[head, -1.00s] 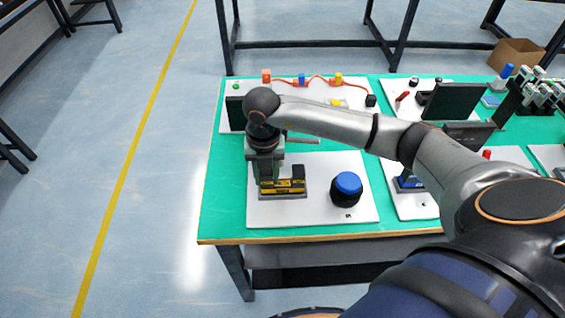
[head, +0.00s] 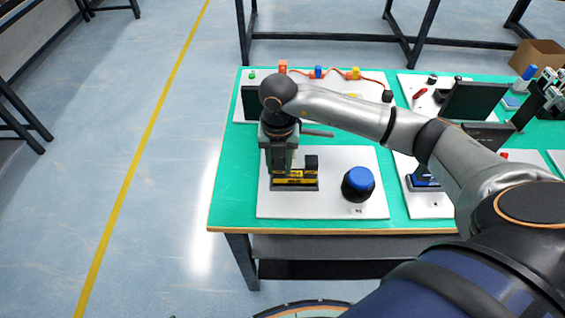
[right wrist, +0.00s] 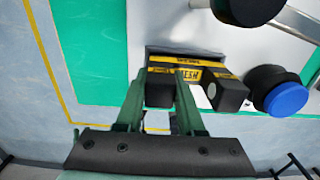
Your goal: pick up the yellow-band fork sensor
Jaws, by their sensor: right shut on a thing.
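The yellow-band fork sensor (head: 294,180) is a dark U-shaped block with yellow bands, at the left part of the white board nearest the table's front. In the right wrist view the fork sensor (right wrist: 188,68) shows its two dark prongs and yellow lettered bands. My right gripper (head: 279,168) reaches down on its left prong. In the right wrist view the green fingers of my right gripper (right wrist: 176,85) are shut on that prong. Whether the sensor is clear of the board or its holder cannot be told. My left gripper is not in view.
A blue round button (head: 359,181) on a black base stands right of the sensor on the same white board (head: 330,209). The green table (head: 226,190) has free room at its left edge. Another board (head: 430,206) with a blue-banded part lies to the right.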

